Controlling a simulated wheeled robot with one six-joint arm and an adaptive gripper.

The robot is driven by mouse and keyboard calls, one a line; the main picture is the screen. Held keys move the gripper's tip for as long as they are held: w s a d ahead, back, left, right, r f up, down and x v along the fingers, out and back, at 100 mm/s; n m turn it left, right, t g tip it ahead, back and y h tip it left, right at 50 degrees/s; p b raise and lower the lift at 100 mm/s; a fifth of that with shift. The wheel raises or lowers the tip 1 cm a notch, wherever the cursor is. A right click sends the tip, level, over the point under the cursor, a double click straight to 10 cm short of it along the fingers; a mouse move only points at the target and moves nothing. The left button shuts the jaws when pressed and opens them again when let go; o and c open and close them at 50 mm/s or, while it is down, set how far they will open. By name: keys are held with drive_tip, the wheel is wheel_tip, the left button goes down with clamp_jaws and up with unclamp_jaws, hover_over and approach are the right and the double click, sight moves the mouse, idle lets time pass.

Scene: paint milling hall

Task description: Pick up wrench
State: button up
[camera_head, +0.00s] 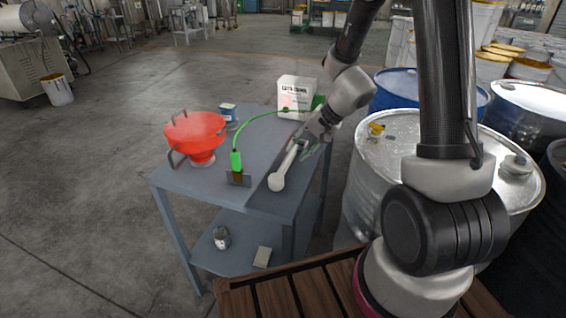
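A pale grey, rod-like tool with a rounded near end (277,182), apparently the wrench, lies along the right part of the blue-grey table (215,186). My gripper (305,145) reaches down from the upper right to the far end of this tool. The fingers are small and dark here and overlap the tool's far end. I cannot tell whether they are closed on it or only around or above it. The far end of the tool is partly hidden by the gripper.
A red funnel-like vessel (195,135), a small blue container (227,111), a white box (297,93) and a green connector with a cable (236,160) share the tabletop. The lower shelf holds a small can (221,238).

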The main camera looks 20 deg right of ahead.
sight(289, 161)
drive_tip(key=x, duration=0.7)
drive_tip(key=shift+s+d+f, duration=0.1)
drive_tip(key=shift+s+f, duration=0.05)
drive_tip(key=shift+c, duration=0.2)
clamp_jaws()
